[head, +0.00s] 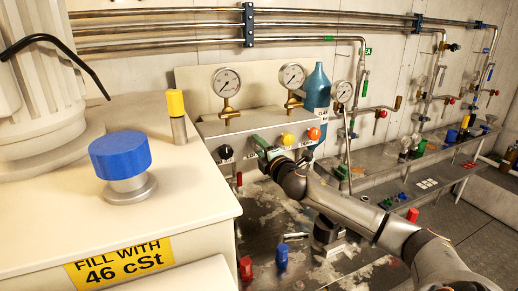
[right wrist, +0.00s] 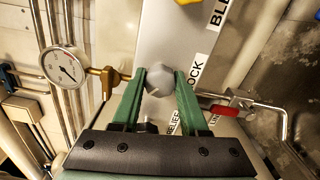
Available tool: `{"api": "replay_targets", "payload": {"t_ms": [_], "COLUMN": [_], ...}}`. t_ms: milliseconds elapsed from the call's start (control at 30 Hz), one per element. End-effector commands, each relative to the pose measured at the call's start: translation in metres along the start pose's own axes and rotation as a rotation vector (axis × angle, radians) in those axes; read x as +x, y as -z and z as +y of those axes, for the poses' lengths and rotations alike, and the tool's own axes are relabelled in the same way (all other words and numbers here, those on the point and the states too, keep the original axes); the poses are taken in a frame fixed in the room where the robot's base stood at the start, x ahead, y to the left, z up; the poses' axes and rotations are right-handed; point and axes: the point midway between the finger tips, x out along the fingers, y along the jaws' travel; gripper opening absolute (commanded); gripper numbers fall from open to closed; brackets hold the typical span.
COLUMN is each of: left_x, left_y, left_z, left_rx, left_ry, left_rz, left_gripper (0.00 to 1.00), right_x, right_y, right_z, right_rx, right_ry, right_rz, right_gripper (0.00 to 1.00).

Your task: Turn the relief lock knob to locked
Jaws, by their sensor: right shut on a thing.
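The relief lock knob (right wrist: 158,82) is a small grey faceted knob on a pale panel in the right wrist view. Labels beside it show parts of the words "RELIEF" and "LOCK", partly covered by a finger. My right gripper (right wrist: 160,76) has its two green fingers closed on either side of the knob. In the head view my right gripper (head: 262,148) reaches the front of the valve panel (head: 252,125), and the knob is hidden behind it. Which way the knob is set is hard to tell. My left gripper is not in view.
A black knob (head: 226,151) sits left of my gripper; a yellow knob (head: 287,138) and an orange knob (head: 314,133) sit right. Gauges (head: 226,82) rise above the panel. A cream cabinet with a blue cap (head: 120,155) fills the near left. A red-handled valve (right wrist: 224,110) is near my right finger.

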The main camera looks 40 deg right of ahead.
Motion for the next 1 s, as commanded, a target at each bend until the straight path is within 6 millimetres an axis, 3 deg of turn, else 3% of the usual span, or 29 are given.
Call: {"api": "replay_targets", "payload": {"t_ms": [600,1000], "left_x": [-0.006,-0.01], "left_y": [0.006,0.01], "left_z": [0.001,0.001], "left_rx": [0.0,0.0], "left_ry": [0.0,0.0], "left_rz": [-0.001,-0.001], "left_gripper": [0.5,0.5], "right_x": [0.0,0.0], "right_y": [0.0,0.0], "right_z": [0.0,0.0], "right_rx": [0.584,0.852], "right_ry": [0.002,0.002], "right_rz": [0.0,-0.001], "right_gripper": [0.0,0.0]}}
